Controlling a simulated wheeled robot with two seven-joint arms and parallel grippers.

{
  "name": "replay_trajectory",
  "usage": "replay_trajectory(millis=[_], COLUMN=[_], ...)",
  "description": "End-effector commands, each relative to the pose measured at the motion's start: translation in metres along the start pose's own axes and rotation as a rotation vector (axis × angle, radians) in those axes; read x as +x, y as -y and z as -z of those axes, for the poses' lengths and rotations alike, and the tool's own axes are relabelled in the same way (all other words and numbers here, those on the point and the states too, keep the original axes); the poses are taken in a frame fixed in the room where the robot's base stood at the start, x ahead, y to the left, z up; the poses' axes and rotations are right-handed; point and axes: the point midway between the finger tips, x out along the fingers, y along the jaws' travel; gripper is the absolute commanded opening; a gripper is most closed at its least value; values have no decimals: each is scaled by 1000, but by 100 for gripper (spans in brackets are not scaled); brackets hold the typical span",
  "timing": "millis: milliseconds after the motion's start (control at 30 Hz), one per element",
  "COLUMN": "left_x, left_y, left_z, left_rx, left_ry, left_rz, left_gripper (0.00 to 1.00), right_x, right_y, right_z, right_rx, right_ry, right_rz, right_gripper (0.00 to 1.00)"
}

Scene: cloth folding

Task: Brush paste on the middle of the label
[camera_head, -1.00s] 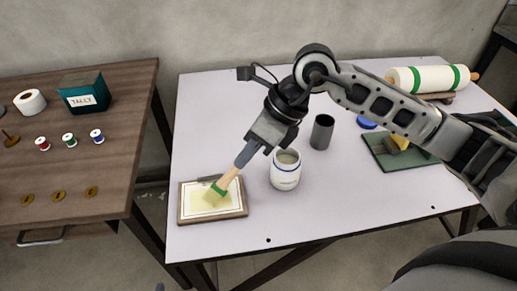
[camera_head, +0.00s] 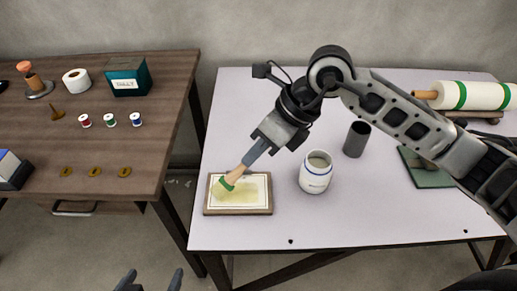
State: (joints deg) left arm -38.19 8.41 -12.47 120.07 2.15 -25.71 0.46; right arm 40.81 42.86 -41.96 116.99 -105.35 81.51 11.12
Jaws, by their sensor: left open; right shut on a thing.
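The label (camera_head: 256,202) is a cream sheet with a thin border, lying on a brown wooden board (camera_head: 239,212) at the front left of the white table. A yellowish paste patch (camera_head: 238,196) covers its middle. My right gripper (camera_head: 252,155) is shut on a brush (camera_head: 233,175) with a wooden handle and green band. The brush tilts down to the left, its bristles at the label's left part, seemingly touching it. A white paste jar (camera_head: 315,178) stands open to the right of the board. My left gripper (camera_head: 152,281) shows only its open, empty fingertips at the bottom edge.
A dark grey cup (camera_head: 356,139) stands behind the jar. A wooden side table (camera_head: 100,160) with spools and a teal box (camera_head: 129,75) stands left, across a gap.

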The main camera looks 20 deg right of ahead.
Motion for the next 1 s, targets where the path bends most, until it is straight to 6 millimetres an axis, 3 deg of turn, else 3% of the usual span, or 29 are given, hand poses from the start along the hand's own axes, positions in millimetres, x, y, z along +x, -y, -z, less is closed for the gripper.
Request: replay_trajectory(millis=[33, 100, 700, 1000], left_x=[-2, -3, -23, -22], left_y=[-2, -2, -6, -5], left_z=[-11, -9, 22, 22], left_rx=[1, 1, -7, -7], left_ry=[30, 30, 26, 24], left_rz=[-4, -4, -7, -6], left_gripper=[83, 83, 83, 83], right_x=[-1, -3, -51, -51], right_y=[0, -1, -17, -18], right_z=[0, -2, -28, -28], right_rx=[0, -1, -1, -1], right_ry=[1, 1, 1, 1], right_rz=[0, 1, 1, 0], right_gripper=[0, 0, 0, 0])
